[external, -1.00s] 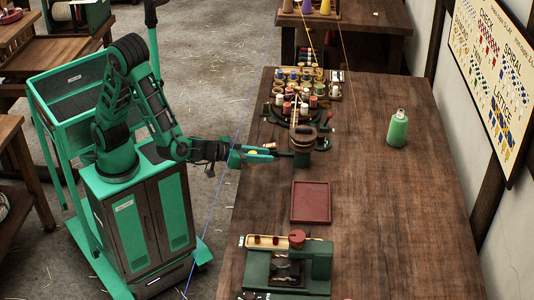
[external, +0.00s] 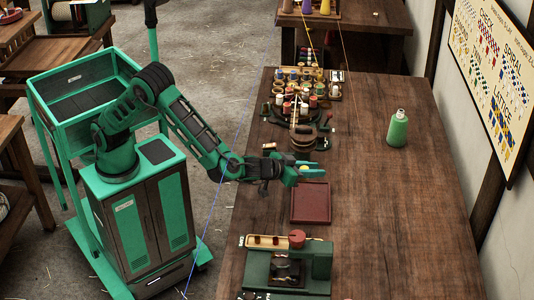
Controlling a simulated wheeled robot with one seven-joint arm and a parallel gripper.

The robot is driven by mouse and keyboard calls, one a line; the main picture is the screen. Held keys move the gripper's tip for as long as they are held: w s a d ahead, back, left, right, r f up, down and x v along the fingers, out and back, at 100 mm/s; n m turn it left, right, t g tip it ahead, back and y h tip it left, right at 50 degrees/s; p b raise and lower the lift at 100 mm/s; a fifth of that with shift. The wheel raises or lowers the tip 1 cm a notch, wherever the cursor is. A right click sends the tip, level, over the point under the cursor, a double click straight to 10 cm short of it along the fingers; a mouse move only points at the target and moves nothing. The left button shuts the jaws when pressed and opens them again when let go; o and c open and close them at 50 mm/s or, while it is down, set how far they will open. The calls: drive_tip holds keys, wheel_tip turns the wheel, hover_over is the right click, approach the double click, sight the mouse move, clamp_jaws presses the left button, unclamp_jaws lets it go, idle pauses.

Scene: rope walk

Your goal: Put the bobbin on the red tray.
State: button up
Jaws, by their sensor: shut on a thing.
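The red tray (external: 310,203) lies flat and empty on the dark wooden bench. My gripper (external: 308,171) is above the bench, just behind the far edge of the tray in the picture. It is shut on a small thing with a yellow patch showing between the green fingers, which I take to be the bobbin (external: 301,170). The fingers hide most of it.
A round wooden tub (external: 303,139) stands close behind my gripper. Beyond it are racks of colored spools (external: 299,88). A green bottle (external: 397,130) stands to the right. A green machine (external: 310,262) with a red knob is nearer than the tray.

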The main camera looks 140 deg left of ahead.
sight(311, 198)
wheel_tip(311, 198, down, 10)
drive_tip(key=shift+r, duration=0.2)
drive_tip(key=shift+f, duration=0.1)
idle(0.3)
drive_tip(key=o, duration=1)
drive_tip(key=v, duration=1.2)
drive_tip(key=shift+d, duration=0.1)
